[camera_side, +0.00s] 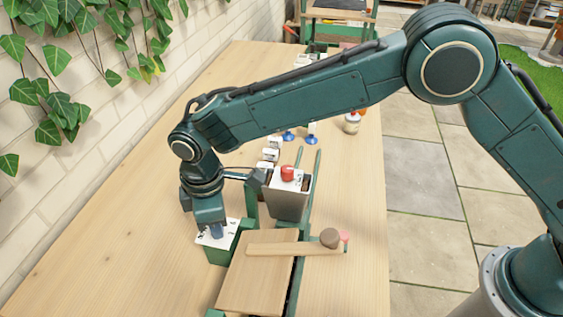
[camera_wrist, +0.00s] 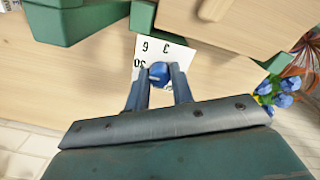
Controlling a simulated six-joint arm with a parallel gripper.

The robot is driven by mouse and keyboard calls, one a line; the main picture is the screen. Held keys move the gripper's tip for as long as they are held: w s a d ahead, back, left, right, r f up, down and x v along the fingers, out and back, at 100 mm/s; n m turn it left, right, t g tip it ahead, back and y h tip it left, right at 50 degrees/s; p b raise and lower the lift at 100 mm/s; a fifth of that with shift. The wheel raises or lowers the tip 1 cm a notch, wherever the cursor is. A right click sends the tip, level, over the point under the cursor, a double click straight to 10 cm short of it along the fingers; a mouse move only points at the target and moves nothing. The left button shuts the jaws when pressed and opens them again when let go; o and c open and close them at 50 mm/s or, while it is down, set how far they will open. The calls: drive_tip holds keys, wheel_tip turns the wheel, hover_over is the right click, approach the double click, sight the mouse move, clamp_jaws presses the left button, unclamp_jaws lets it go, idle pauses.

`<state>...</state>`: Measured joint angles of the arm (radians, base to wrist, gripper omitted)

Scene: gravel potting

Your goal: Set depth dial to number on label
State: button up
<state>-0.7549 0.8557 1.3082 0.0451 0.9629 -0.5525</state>
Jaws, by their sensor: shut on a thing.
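The depth dial is a small blue knob (camera_wrist: 159,72) on a white number plate (camera_wrist: 172,52) in the wrist view. A few printed figures show around it, some turned or partly hidden. My gripper (camera_wrist: 158,84) has its two grey fingers on either side of the knob and is shut on it. In the side view my gripper (camera_side: 215,232) points down onto the white plate (camera_side: 204,239), which sits on a green housing (camera_side: 219,254). The knob's pointer direction is not clear. I cannot make out a label with the set number.
A grey hopper (camera_side: 287,206) with a red knob (camera_side: 288,173) on top stands close behind my gripper. A wooden lever (camera_side: 285,248) lies across a wooden board (camera_side: 252,280) in front. Bottles and small parts stand farther back. The brick wall (camera_side: 60,190) borders the left side.

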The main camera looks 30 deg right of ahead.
drive_tip(key=shift+r, duration=0.1)
clamp_jaws()
drive_tip(key=o, duration=1)
unclamp_jaws()
drive_tip(key=r, duration=1.3)
drive_tip(key=shift+s+a+r, duration=0.1)
drive_tip(key=shift+s+r, duration=0.1)
drive_tip(key=shift+r, duration=0.2)
